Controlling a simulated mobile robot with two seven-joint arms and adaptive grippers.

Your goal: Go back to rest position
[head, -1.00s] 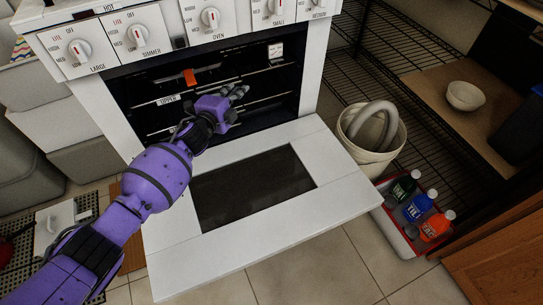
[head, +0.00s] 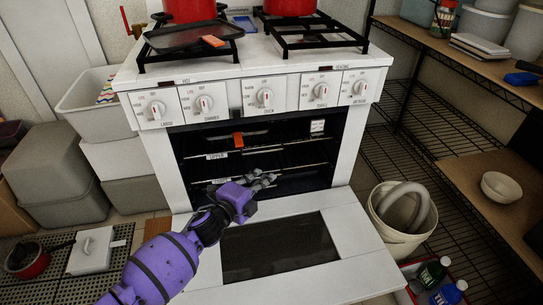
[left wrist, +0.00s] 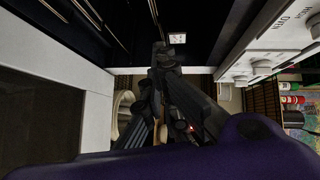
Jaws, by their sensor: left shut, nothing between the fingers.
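My left gripper (head: 262,184) is at the mouth of the open oven (head: 285,160), above the inner edge of the lowered oven door (head: 340,240). It is shut and empty, and my purple forearm comes in from the lower left. In the left wrist view the gripper's dark fingers (left wrist: 165,60) show close up, with the dark oven interior above and the stove's knob panel at the right. Inside the oven, a tray with an orange part (head: 238,140) sits on the upper rack. My right gripper is in neither view.
A white bucket (head: 377,205) with a grey hose stands right of the door, near a crate of bottles. Black wire shelving (head: 440,130) fills the right side. Red pots and a dark pan (head: 190,36) stand on the stove. Grey bins are at left.

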